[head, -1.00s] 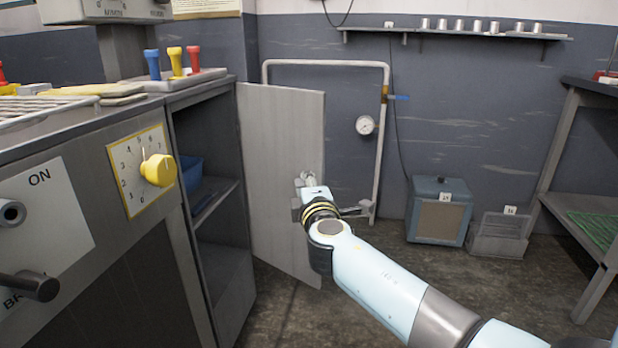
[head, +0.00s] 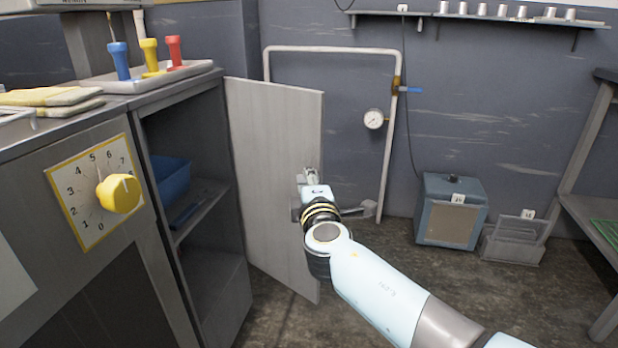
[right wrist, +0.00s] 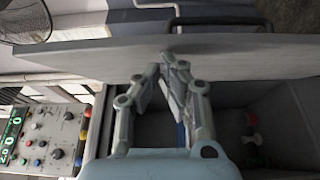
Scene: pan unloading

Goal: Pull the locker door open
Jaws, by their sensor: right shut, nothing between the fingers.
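The locker door (head: 275,180) is a pale grey panel standing wide open from the front of the metal locker (head: 235,318). Its free edge is on the right in the head view. My right gripper (head: 311,174) is at that free edge, at about mid height. In the right wrist view the door (right wrist: 220,52) crosses the picture as a long grey panel. There my right gripper (right wrist: 168,66) is shut and empty, its fingertips right by the panel; whether they touch it I cannot tell. My left gripper is not in view.
Inside the locker are a blue bin (head: 172,178) and a shelf (head: 205,212). A white pipe with a gauge (head: 373,119) stands behind the door. A blue box (head: 437,232) and a grey rack (head: 515,243) stand on the floor at right. Bare floor lies between.

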